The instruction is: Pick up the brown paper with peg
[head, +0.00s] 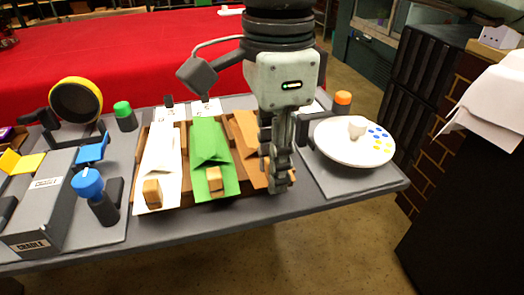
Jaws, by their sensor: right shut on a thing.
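The brown paper (246,131) lies in the rightmost place of a brown wooden holder on the grey table. It is to the right of a green paper (208,143) and a white paper (162,152). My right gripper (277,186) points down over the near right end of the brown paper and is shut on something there. The fingers hide the brown paper's peg, so I cannot see it clearly. Wooden pegs show at the near ends of the green paper (214,179) and the white paper (152,193). My left gripper is not in view.
A round white plate (343,149) with blue and yellow dots is at the right. An orange-capped bottle (342,104) stands behind it. A grey cradle (42,209), a blue-topped post (96,194) and a yellow-rimmed disc (76,100) are at the left. A red-covered table (110,52) is behind.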

